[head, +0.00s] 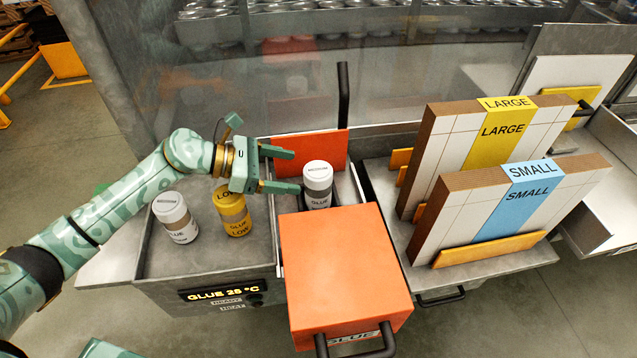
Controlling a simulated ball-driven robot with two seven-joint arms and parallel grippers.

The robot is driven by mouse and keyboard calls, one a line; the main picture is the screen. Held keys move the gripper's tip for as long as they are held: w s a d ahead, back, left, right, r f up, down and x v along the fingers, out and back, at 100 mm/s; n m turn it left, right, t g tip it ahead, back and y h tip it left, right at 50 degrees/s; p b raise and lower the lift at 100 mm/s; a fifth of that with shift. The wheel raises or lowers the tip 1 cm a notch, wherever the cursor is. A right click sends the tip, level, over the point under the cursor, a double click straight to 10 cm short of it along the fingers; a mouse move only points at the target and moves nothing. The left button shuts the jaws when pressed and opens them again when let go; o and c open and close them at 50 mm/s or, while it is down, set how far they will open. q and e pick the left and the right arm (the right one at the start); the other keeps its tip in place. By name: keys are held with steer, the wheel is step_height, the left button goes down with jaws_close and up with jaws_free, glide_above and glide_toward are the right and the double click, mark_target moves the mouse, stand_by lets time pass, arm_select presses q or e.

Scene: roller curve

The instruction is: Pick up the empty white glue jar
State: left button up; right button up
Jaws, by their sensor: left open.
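Two white-lidded jars marked GLUE are in view. One white glue jar (318,182) stands upright in the orange-walled compartment, its lower part hidden behind the orange box front. The other white glue jar (176,218) stands on the grey tray at left, slightly tilted in the picture. I cannot tell by sight which is empty. My left gripper (297,171) is open and empty, its two fingers pointing right toward the jar in the orange compartment, just short of it. My right gripper is not in view.
A yellow jar marked LOW (234,214) stands below my left gripper. The orange box (345,265) with a black handle is in front. Tall LARGE (490,150) and SMALL (520,205) panel packs stand at right. A clear screen rises behind.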

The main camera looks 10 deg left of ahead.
mark_target(305, 171)
arm_select(q)
steer(key=x, duration=0.4)
steer(key=shift+w, duration=0.25)
steer(key=shift+d+f, duration=0.1)
steer(key=shift+d, duration=0.15)
steer(key=x, duration=0.4)
steer(key=shift+d+r, duration=0.1)
steer(key=shift+r, duration=0.15)
steer(key=shift+w+d+f, duration=0.1)
steer(key=shift+d+f, duration=0.1)
steer(key=shift+d, duration=0.2)
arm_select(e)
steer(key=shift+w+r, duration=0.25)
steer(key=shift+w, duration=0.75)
arm_select(q)
steer(key=shift+a, duration=0.1)
steer(key=shift+c, duration=0.4)
steer(key=c, duration=1)
